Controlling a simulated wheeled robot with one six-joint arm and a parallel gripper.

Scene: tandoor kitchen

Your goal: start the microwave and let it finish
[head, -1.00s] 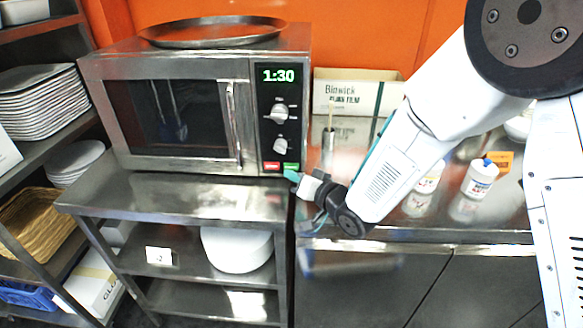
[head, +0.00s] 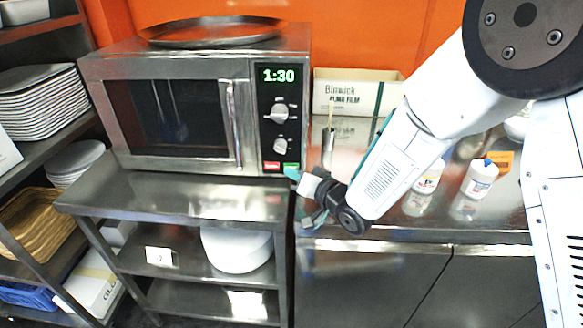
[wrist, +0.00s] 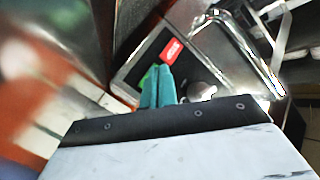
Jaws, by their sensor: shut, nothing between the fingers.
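The steel microwave (head: 180,115) stands on a metal table with its door closed. Its display (head: 278,75) reads 1:30 in green. Two round knobs (head: 278,112) sit below the display, with a red button (head: 271,166) and a green button (head: 291,167) at the bottom of the panel. My gripper (head: 292,174) is shut and empty, its teal fingertips at the green button's lower edge. In the wrist view, the fingertips (wrist: 158,84) partly cover the green button, close to the red button (wrist: 171,50). I cannot tell whether they touch it.
A round metal tray (head: 212,32) lies on top of the microwave. A cling film box (head: 350,90) and white bottles (head: 480,178) stand on the counter to the right. Shelves with stacked white plates (head: 40,100) are at the left.

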